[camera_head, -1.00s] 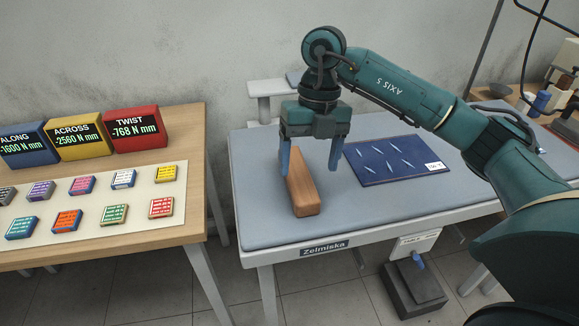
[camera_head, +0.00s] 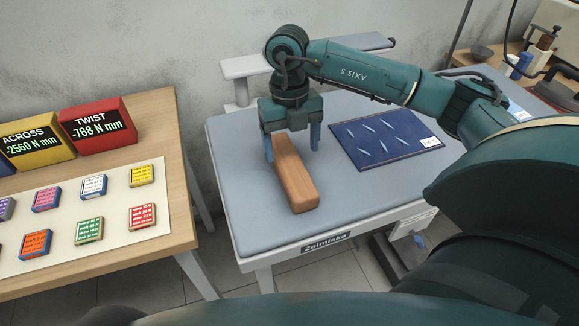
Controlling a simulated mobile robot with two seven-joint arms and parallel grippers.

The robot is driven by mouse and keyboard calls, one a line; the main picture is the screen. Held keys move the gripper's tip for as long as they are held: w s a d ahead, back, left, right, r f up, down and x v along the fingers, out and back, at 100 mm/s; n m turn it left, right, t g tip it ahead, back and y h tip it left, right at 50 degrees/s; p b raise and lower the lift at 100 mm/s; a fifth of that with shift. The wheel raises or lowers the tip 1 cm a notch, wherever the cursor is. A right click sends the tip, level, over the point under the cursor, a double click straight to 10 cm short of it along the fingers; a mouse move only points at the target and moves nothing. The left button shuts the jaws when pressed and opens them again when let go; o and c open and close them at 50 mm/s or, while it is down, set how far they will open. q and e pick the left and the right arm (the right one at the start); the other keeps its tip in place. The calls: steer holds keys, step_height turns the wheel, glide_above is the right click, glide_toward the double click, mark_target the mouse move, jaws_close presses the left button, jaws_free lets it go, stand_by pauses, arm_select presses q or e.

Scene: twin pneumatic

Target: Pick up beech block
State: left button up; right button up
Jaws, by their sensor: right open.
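The beech block (camera_head: 297,183) is a long brown wooden bar. It lies on the grey padded top of the bench (camera_head: 240,190), running away from me. My right gripper (camera_head: 292,156) points down over the far part of the block. Its two blue fingers are spread, one on the left and one on the right of the block. The gripper is open, and I cannot tell whether the fingers touch the wood. My left gripper is not in view.
A dark blue mat (camera_head: 384,140) with light marks lies right of the block. A wooden table (camera_head: 170,150) on the left carries coloured readout boxes and several small labelled blocks. Bottles (camera_head: 521,66) stand at the far right. Bench padding in front of the block is clear.

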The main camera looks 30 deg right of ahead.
mark_target(289, 162)
steer(key=f, duration=0.3)
steer(key=f+p, duration=0.1)
steer(key=f, duration=0.1)
steer(key=shift+s+a+f, duration=0.1)
steer(key=shift+s+a, duration=0.1)
steer(key=shift+a, duration=0.15)
steer(key=c, duration=1.1)
